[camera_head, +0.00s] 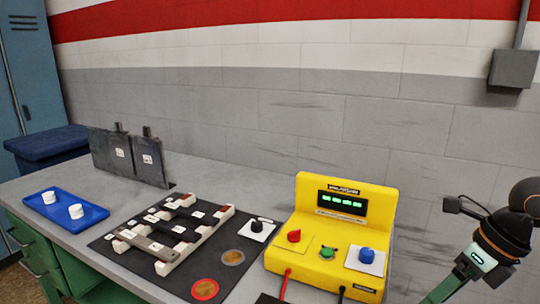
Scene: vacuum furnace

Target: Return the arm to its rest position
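The arm at the right edge is mine, black with orange rings and a lit green-white panel. The small dark parts at its left side look like my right gripper (462,205). My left gripper is not in view.
A wall box (513,68) hangs at upper right. Bench between tray and mat is clear.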

